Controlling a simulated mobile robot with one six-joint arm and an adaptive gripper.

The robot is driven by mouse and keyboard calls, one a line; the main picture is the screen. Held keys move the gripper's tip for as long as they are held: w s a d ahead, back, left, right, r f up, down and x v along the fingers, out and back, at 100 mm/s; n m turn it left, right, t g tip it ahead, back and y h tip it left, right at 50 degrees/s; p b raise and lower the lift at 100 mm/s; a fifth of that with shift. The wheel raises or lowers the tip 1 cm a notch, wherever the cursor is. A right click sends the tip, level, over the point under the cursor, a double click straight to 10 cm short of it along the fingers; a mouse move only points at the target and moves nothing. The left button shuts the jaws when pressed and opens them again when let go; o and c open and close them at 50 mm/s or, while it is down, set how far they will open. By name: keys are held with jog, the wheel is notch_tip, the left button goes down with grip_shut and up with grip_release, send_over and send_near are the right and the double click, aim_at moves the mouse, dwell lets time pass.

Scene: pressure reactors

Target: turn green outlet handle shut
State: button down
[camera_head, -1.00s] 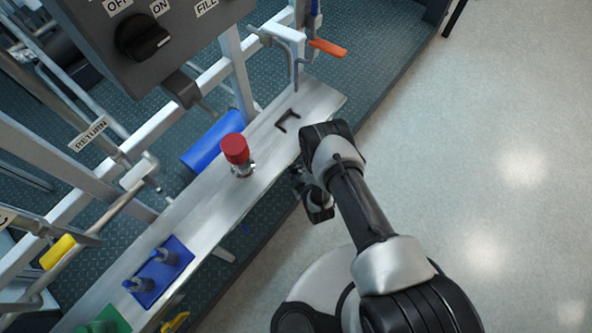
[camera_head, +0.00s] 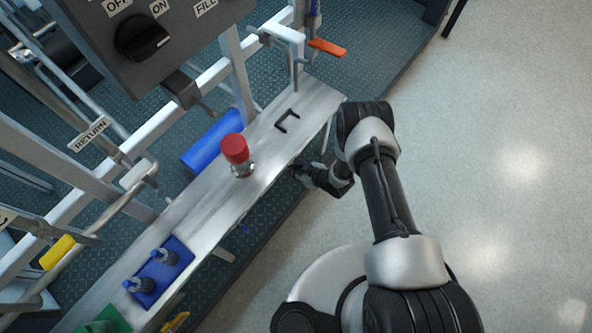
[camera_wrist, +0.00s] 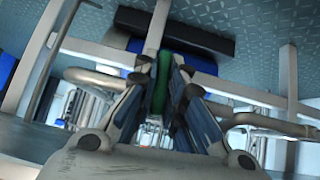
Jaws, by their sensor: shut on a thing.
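The green outlet handle (camera_wrist: 161,88) shows in the wrist view as a narrow green bar, edge on, between my two fingers. My gripper (camera_wrist: 162,72) is shut on it, one finger on each side. In the head view my gripper (camera_head: 299,172) reaches in under the front edge of the metal shelf. The green handle cannot be seen there, and its turned angle is hard to tell from the wrist view.
The metal shelf (camera_head: 213,208) carries a red-capped fitting (camera_head: 235,150), a black bracket (camera_head: 287,120) and a blue block (camera_head: 160,272). An orange handle (camera_head: 327,47) is at the top. Pipes and frame posts crowd the left. The floor (camera_head: 500,180) on the right is clear.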

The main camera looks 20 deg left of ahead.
jog(key=shift+a+g, duration=0.1)
jog(key=shift+g, duration=0.2)
dwell(0.4)
jog(key=c, duration=1.7)
grip_release()
jog(key=shift+o, duration=0.2)
jog(key=v, duration=1.2)
jog(key=shift+d, duration=0.2)
jog(key=shift+f, duration=0.1)
